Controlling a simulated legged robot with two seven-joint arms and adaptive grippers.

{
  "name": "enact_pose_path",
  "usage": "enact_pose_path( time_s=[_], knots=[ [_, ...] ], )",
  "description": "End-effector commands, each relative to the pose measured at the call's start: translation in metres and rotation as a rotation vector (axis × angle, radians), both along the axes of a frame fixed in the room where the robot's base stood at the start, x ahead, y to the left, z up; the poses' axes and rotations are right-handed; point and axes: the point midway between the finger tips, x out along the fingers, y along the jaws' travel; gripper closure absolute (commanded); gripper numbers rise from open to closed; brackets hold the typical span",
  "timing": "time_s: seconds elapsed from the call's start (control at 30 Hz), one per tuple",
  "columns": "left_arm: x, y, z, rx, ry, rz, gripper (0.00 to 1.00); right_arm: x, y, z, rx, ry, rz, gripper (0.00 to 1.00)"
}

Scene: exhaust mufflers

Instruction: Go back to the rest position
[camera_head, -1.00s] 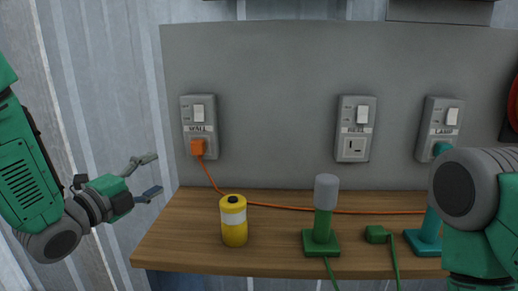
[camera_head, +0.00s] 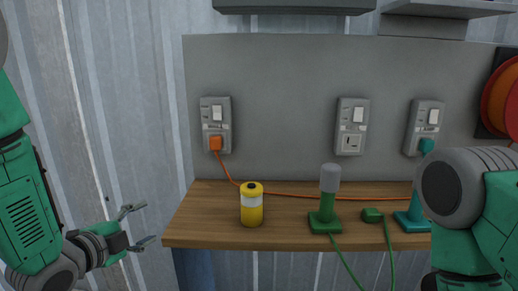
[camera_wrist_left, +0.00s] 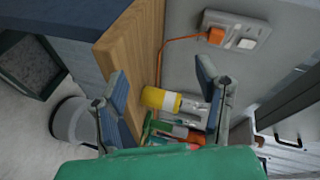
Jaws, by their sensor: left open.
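My left gripper (camera_head: 140,227) is open and empty at the left of the head view, to the left of the workbench and apart from it. Its two spread fingers also show in the left wrist view (camera_wrist_left: 165,105), with nothing between them in contact. My right arm is at the right of the head view, in front of the bench's right end; its gripper is out of view. On the wooden bench (camera_head: 300,236) stand a yellow canister (camera_head: 251,208) with a white band and a green lamp-like tool (camera_head: 326,205) with a grey top.
A left socket (camera_head: 217,120) holds an orange plug (camera_head: 215,143). The middle socket (camera_head: 350,125) is empty; the right one (camera_head: 424,125) holds a teal plug. A green plug (camera_head: 372,215) lies on the bench. An orange reel (camera_head: 500,98) hangs at right. A bin (camera_wrist_left: 72,122) stands on the floor.

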Motion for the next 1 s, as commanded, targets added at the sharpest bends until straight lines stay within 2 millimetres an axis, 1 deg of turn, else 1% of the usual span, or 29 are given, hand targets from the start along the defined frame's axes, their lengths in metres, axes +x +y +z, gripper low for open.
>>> enact_pose_path(
  time_s=[0.03, 0.17, 0.27, 0.3, 0.37, 0.4, 0.43, 0.47, 0.5, 0.53, 0.57, 0.6, 0.7, 0.73, 0.8, 0.83, 0.9, 1.0],
  knots=[
    [-0.007, 0.001, -0.013, -0.033, 0.06, 0.024, 0.41, 0.0, 0.0, 0.006, 0.0, 0.001, 0.0, 0.6],
    [-0.03, 0.005, -0.054, -0.134, 0.24, 0.116, 0.41, 0.0, 0.0, 0.015, 0.0, 0.001, 0.0, 0.6],
    [-0.059, 0.009, -0.091, -0.227, 0.406, 0.219, 0.41, 0.0, 0.0, 0.024, 0.0, 0.001, 0.0, 0.6],
    [-0.075, 0.011, -0.108, -0.269, 0.487, 0.273, 0.41, 0.0, 0.0, 0.029, 0.0, 0.001, 0.0, 0.6],
    [-0.106, 0.014, -0.135, -0.338, 0.621, 0.376, 0.41, 0.0, 0.0, 0.036, 0.0, 0.001, 0.0, 0.6],
    [-0.131, 0.016, -0.152, -0.385, 0.715, 0.457, 0.41, 0.0, 0.0, 0.042, 0.0, 0.001, 0.0, 0.6],
    [-0.151, 0.017, -0.164, -0.42, 0.785, 0.522, 0.41, 0.0, 0.0, 0.046, 0.0, 0.001, 0.0, 0.6],
    [-0.171, 0.018, -0.175, -0.452, 0.851, 0.592, 0.41, 0.0, 0.0, 0.05, 0.0, 0.001, 0.0, 0.6],
    [-0.197, 0.02, -0.187, -0.489, 0.931, 0.683, 0.41, 0.0, 0.0, 0.055, 0.0, 0.001, 0.0, 0.6],
    [-0.217, 0.021, -0.195, -0.514, 0.986, 0.751, 0.41, 0.0, 0.0, 0.058, 0.0, 0.001, 0.0, 0.6],
    [-0.236, 0.022, -0.201, -0.535, 1.036, 0.817, 0.41, 0.0, 0.0, 0.061, 0.0, 0.001, 0.0, 0.6],
    [-0.259, 0.023, -0.208, -0.559, 1.093, 0.901, 0.41, 0.0, 0.0, 0.065, 0.0, 0.001, 0.0, 0.6],
    [-0.307, 0.024, -0.217, -0.598, 1.196, 1.079, 0.41, 0.0, 0.0, 0.071, 0.0, 0.001, 0.0, 0.6],
    [-0.317, 0.024, -0.218, -0.607, 1.217, 1.119, 0.41, 0.0, 0.0, 0.073, 0.0, 0.001, 0.0, 0.6],
    [-0.337, 0.024, -0.22, -0.619, 1.251, 1.195, 0.41, 0.0, 0.0, 0.075, 0.0, 0.001, 0.0, 0.6],
    [-0.342, 0.025, -0.22, -0.623, 1.261, 1.218, 0.41, 0.0, 0.0, 0.075, 0.0, 0.001, 0.0, 0.6],
    [-0.35, 0.025, -0.221, -0.626, 1.275, 1.25, 0.41, 0.0, 0.0, 0.076, 0.0, 0.001, 0.0, 0.6],
    [-0.352, 0.025, -0.222, -0.63, 1.277, 1.262, 0.41, 0.0, 0.0, 0.075, 0.0, 0.001, 0.0, 0.6]
  ],
)
